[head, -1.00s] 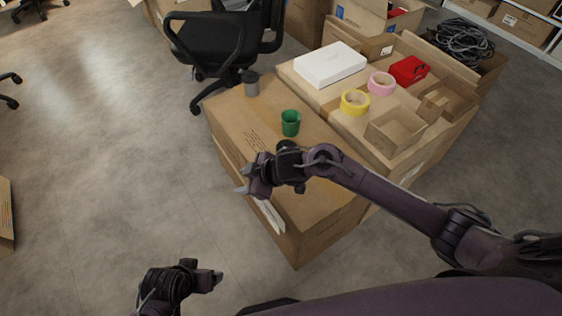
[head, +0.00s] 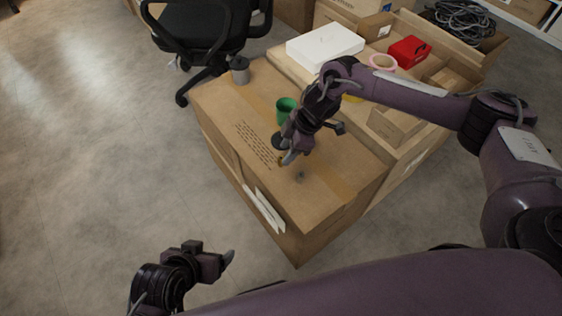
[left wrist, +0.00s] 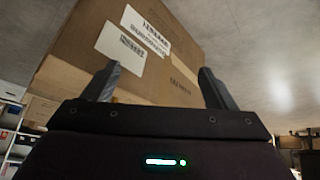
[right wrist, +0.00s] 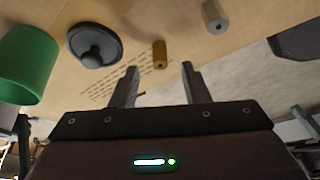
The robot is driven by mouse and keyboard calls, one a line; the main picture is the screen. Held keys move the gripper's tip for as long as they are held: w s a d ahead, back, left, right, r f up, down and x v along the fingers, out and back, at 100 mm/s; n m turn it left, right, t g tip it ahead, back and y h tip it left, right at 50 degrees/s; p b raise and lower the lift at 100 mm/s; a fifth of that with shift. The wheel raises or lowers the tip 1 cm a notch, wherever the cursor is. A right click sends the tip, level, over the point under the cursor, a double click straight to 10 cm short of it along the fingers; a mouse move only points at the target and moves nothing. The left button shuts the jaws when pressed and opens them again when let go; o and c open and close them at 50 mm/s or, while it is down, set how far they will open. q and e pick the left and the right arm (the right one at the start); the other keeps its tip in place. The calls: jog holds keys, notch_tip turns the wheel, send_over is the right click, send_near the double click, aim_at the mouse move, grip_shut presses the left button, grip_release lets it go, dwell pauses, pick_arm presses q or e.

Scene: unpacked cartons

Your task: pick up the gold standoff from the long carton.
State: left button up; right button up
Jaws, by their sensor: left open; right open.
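The gold standoff (right wrist: 159,54) stands on top of the long carton (head: 235,110). In the head view the standoff (head: 281,161) is a small spot, partly hidden by my right gripper (head: 289,157). In the right wrist view it appears just beyond the fingertips of my right gripper (right wrist: 159,76), lined up with the gap between them. That gripper is open and empty. My left gripper (head: 226,262) is open and empty, off the carton's near left side. The left wrist view shows a labelled carton side (left wrist: 125,45) beyond its fingers.
A green cup (right wrist: 27,65) and a black round piece (right wrist: 95,45) are beside the standoff; a grey cylinder (right wrist: 214,16) is on its other side. A grey cup (head: 240,70) stands at the carton's far end. A white box (head: 325,46) and red case (head: 409,51) lie on the neighbouring carton.

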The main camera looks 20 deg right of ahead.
aim_at(282, 158)
jog(key=x, duration=0.3)
jog(key=shift+f, duration=0.1)
grip_shut()
pick_arm(q)
jog(key=w+r+t, duration=0.1)
jog(key=w, duration=0.1)
jog(key=w+d+r+t+h, duration=0.1)
jog(key=w+r, duration=0.1)
jog(key=shift+d+t, duration=0.2)
jog(key=shift+t, duration=0.1)
